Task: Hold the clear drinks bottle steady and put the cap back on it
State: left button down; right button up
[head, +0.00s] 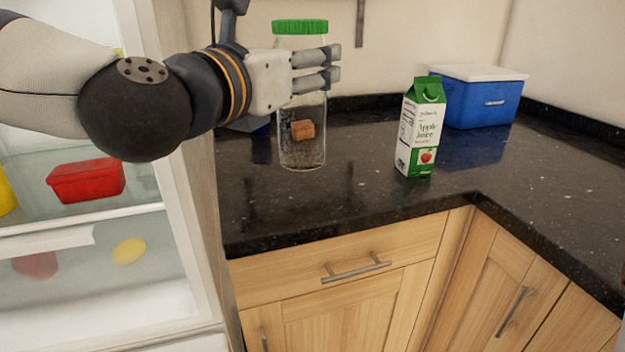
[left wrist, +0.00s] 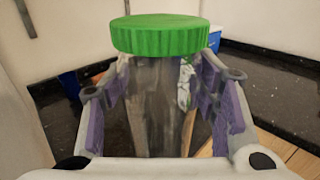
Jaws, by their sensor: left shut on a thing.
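The clear bottle (head: 302,155) is upright over the dark counter near the fridge side. Its green cap (head: 300,27) sits on top of it and appears level; whether it is screwed tight cannot be told. My left gripper (head: 318,70) is shut around the bottle's upper body, below the cap. In the left wrist view the green cap (left wrist: 160,36) stands above the finger pads, with the clear bottle (left wrist: 158,105) between them. Whether the bottle's base touches the counter is hard to tell. My right gripper is not in view.
A brown block (head: 302,130) shows through the bottle, inside or behind it. A green and white apple juice carton (head: 418,135) stands to the right. A blue cooler with a white lid (head: 485,100) is in the corner. The open fridge holds a red container (head: 87,181). The front right counter is clear.

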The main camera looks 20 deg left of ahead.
pick_arm(q)
jog(key=w+a+f+b, duration=0.1)
jog(key=w+a+f, duration=0.1)
jog(key=w+f, duration=0.6)
jog(key=w, duration=0.4)
jog(key=shift+w+a+f+b, duration=0.2)
jog(key=shift+w+f+b, duration=0.2)
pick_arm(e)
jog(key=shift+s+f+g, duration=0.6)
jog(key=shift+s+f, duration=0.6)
pick_arm(q)
jog(key=shift+w+f, duration=0.2)
jog(key=shift+f, duration=0.8)
jog(key=shift+w+f, duration=0.2)
jog(key=shift+f, duration=0.8)
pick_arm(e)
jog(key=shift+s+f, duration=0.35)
pick_arm(q)
jog(key=shift+f+b, duration=0.25)
jog(key=shift+b, duration=0.1)
jog(key=c, duration=0.6)
grip_release()
jog(key=shift+a, duration=0.1)
jog(key=shift+c, duration=0.2)
jog(key=shift+o, duration=0.2)
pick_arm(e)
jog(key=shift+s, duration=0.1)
